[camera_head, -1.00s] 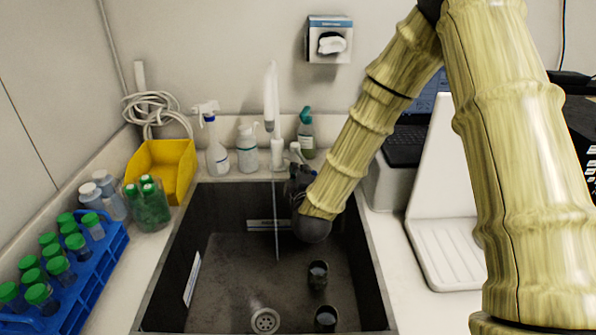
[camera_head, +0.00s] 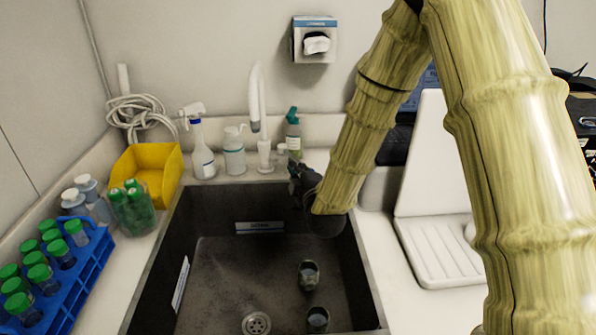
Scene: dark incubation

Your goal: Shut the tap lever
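The white tap (camera_head: 262,115) stands upright behind the sink, its spout curving forward over the basin. A small white part, perhaps the lever (camera_head: 282,150), shows at the right of its base; its exact position is hard to tell. No water stream shows under the spout. My gripper (camera_head: 297,180) is dark and small in view, over the back right of the sink, just right of and in front of the tap base. It appears apart from the tap. Its fingers are too dark to show whether they are open or shut.
The dark sink (camera_head: 215,215) holds two small dark cups (camera_head: 308,275). Bottles (camera_head: 203,155) line the back ledge left of the tap, and a green-capped bottle (camera_head: 293,135) stands right of it. A yellow bin (camera_head: 150,170) and blue tube rack (camera_head: 75,275) are left; a white drying rack (camera_head: 435,250) is right.

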